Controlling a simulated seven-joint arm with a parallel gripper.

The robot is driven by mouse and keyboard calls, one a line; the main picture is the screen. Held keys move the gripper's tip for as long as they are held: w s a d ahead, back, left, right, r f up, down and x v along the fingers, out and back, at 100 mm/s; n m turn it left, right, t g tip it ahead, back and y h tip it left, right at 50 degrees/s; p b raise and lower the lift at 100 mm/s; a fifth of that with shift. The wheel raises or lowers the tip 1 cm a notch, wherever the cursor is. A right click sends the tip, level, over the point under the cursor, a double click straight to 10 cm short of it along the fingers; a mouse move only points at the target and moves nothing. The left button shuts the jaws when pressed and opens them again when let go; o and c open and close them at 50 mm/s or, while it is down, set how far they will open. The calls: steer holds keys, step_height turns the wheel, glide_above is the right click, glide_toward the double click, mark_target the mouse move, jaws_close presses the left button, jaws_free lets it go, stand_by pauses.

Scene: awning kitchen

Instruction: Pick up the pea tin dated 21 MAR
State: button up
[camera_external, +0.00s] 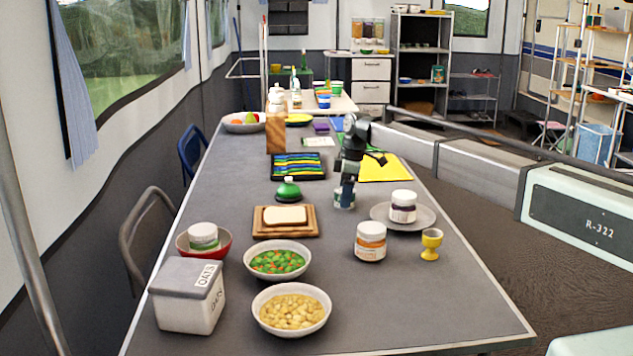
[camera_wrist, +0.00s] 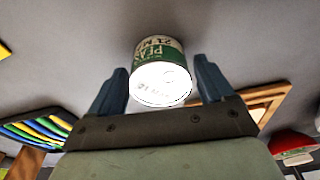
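The pea tin (camera_wrist: 160,70) shows in the wrist view, with a green and white label reading "PEAS" and "21 M…" and a pale round lid towards me. My gripper (camera_wrist: 159,66) is open, one dark blue finger on each side of the tin, with visible gaps. In the external view, my gripper (camera_external: 346,186) points down just over the tin (camera_external: 344,199), which stands on the grey table, its upper part partly hidden by the gripper. Another white-lidded container (camera_external: 203,236) with a greenish label sits in the red bowl (camera_external: 184,250); its date is unreadable.
An orange-labelled jar (camera_external: 371,241) and yellow egg cup (camera_external: 431,243) stand nearer the camera.

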steer(key=c, duration=0.9)
steer(key=shift+r, duration=0.1)
